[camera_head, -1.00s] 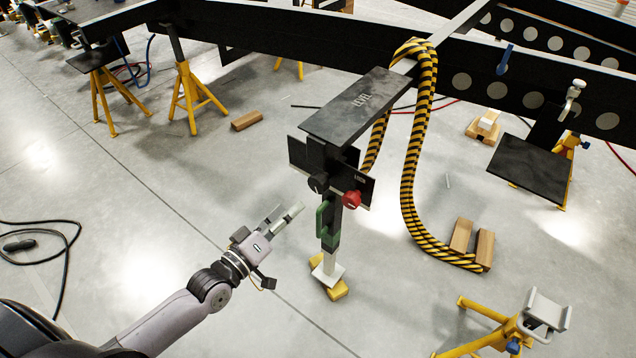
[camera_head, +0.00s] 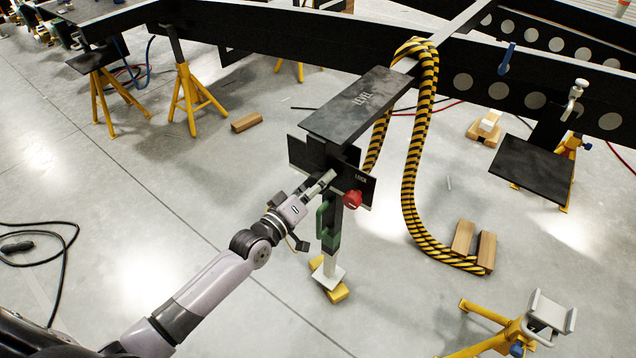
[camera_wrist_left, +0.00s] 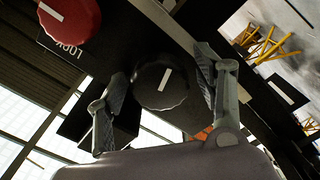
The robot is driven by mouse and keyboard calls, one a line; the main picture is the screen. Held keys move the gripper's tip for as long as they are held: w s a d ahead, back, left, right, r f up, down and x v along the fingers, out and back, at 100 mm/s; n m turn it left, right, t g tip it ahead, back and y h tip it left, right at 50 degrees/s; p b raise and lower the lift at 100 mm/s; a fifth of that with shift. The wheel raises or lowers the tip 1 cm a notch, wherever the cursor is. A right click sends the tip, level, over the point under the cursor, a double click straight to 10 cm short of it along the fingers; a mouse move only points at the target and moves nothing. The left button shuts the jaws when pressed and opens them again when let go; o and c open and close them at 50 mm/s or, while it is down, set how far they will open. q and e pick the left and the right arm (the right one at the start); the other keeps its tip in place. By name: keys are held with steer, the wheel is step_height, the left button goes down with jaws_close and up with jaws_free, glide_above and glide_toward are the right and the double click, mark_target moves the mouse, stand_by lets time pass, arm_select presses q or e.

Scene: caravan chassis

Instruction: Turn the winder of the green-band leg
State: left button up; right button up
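The green-band leg (camera_head: 328,222) hangs upright under the black LEVEL plate (camera_head: 358,104), its foot (camera_head: 328,275) on a yellow block. A black round winder knob with a white mark (camera_wrist_left: 160,86) shows in the left wrist view; in the head view my gripper hides it. A red knob (camera_head: 352,199) sits beside it on the panel marked LOCK and also shows in the left wrist view (camera_wrist_left: 68,20). My left gripper (camera_head: 322,182) is at the black knob. In the left wrist view its fingers (camera_wrist_left: 162,78) are open, one on each side of the knob, with gaps visible. My right gripper is not in view.
A yellow-black striped hose (camera_head: 412,180) hangs right of the leg. Wood blocks (camera_head: 463,237) lie on the floor near its lower end. A yellow stand (camera_head: 510,330) is at front right.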

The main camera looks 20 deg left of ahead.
arm_select(q)
steer(key=c, duration=1.1)
steer(key=m+p, duration=0.3)
steer(key=m, duration=0.1)
steer(key=shift+r+m, duration=0.1)
steer(key=shift+m, duration=0.3)
steer(key=m+p, duration=0.2)
steer(key=m, duration=0.3)
steer(key=shift+m+p, duration=0.3)
steer(key=shift+m, duration=1.1)
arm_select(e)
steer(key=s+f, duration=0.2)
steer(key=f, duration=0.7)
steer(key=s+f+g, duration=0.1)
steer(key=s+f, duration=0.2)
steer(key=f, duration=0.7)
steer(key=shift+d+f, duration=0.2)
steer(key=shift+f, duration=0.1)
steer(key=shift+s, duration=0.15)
arm_select(q)
steer(key=o, duration=1.2)
